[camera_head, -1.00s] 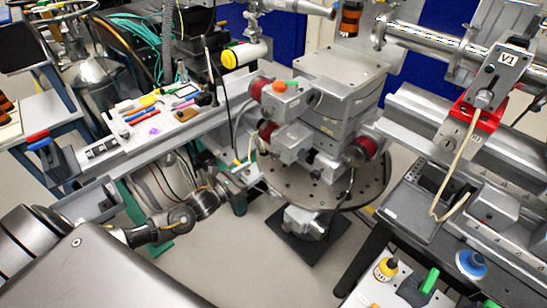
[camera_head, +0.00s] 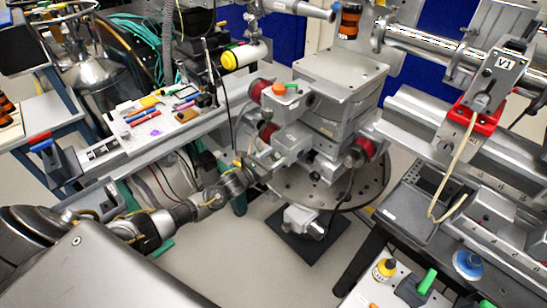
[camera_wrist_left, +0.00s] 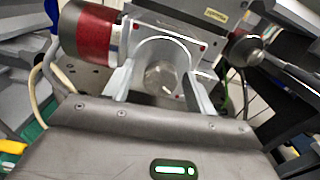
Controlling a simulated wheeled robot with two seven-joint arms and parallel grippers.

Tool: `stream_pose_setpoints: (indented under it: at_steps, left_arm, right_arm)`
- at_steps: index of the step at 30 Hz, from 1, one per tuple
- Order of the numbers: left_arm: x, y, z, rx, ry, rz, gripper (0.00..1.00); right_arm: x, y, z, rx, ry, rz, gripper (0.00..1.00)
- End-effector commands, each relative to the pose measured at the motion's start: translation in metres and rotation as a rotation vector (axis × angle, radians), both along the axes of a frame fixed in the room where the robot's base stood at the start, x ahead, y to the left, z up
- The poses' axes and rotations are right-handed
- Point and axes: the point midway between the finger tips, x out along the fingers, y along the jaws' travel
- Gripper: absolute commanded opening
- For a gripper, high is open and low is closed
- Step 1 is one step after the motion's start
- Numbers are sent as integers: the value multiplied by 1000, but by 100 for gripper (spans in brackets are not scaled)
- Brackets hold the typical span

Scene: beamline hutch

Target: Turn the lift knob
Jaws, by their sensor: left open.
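The stage stack (camera_head: 340,85) stands on a round, drilled grey plate (camera_head: 350,192) in the middle of the head view. My left gripper (camera_head: 263,150) reaches its near left side, below a red knob (camera_head: 260,90). In the left wrist view, a silver round knob (camera_wrist_left: 160,78), seemingly the lift knob, sits on a grey housing. The open fingers of my left gripper (camera_wrist_left: 159,88) stand either side of it; whether they touch it is unclear. A large red knob (camera_wrist_left: 90,33) is just left of the fingers. My right gripper is not in view.
A bench (camera_head: 100,165) with pens and tools lies to the left. A rail with a red-based V1 block (camera_head: 478,105) is at the right. A yellow bottle (camera_head: 384,269) and a blue-topped item (camera_head: 468,264) are at lower right. A thin black cable hangs close to my left gripper.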

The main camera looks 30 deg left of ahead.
Motion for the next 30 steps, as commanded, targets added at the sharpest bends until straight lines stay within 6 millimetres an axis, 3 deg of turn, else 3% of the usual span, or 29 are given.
stream_pose_setpoints:
  at_steps: [7,18,30]
  left_arm:
    - [1,0,0,-1,0,0,56]
    - [0,0,0,-1,0,0,12]
    - [0,0,-1,-94,34,1,12]
  right_arm:
    - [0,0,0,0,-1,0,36]
    - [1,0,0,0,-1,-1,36]
    - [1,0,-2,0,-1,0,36]
